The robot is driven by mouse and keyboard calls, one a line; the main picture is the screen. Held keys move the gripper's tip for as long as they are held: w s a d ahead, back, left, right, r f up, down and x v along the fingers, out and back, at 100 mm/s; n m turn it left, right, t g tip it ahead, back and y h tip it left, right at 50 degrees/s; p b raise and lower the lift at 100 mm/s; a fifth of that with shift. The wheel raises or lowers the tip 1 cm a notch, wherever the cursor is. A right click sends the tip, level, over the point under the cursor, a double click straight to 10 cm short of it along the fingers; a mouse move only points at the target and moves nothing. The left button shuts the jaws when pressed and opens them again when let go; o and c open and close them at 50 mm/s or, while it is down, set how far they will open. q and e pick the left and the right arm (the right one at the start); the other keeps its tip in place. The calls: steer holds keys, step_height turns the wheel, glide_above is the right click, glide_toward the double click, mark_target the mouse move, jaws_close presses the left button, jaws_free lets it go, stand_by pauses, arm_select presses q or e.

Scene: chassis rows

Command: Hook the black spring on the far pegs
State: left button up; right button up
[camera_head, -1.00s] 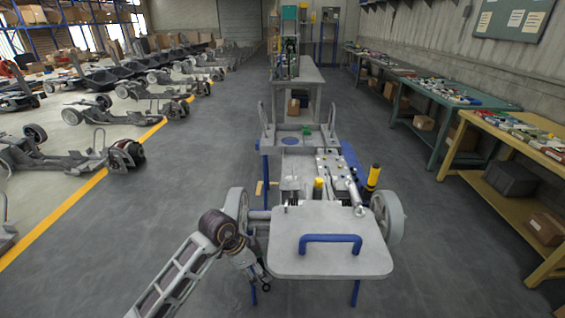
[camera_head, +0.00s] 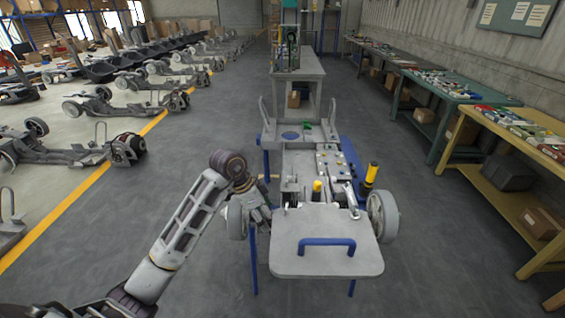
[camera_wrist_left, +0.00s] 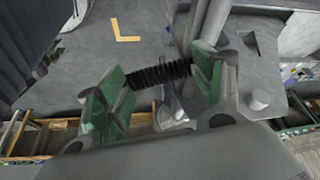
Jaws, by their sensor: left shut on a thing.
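The black coiled spring (camera_wrist_left: 157,75) lies across my left gripper (camera_head: 259,214) in the left wrist view, held between the two green-padded fingers, one at each end. In the head view, this gripper is at the left side of the chassis workpiece (camera_head: 303,166), by its near left wheel, and the spring is too small to make out there. A short pale round peg (camera_wrist_left: 260,99) shows right of the fingers in the wrist view. I cannot tell which pegs are the far ones. My right gripper is in neither view.
A grey panel with a blue handle (camera_head: 327,247) covers the workpiece's near end. Yellow-topped posts (camera_head: 317,188) (camera_head: 371,173) stand beyond it. A grey table (camera_head: 307,72) stands behind.

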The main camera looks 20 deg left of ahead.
arm_select(q)
steer(key=w+d+r+m+p, duration=0.1)
steer(key=w+r+p, duration=0.1)
steer(key=r, duration=0.5)
steer(key=w+r+p, duration=0.2)
steer(key=r+p, duration=0.1)
steer(key=r, duration=0.3)
steer(key=s+d+r+m+g+p, duration=0.1)
steer(key=s+d+r+m+p, duration=0.1)
steer(key=s+d+r+p, duration=0.25)
step_height(320, 180, down, 3)
steer(key=shift+w+r+m+b, duration=0.15)
steer(key=shift+m+b, duration=0.15)
steer(key=shift+b, duration=0.3)
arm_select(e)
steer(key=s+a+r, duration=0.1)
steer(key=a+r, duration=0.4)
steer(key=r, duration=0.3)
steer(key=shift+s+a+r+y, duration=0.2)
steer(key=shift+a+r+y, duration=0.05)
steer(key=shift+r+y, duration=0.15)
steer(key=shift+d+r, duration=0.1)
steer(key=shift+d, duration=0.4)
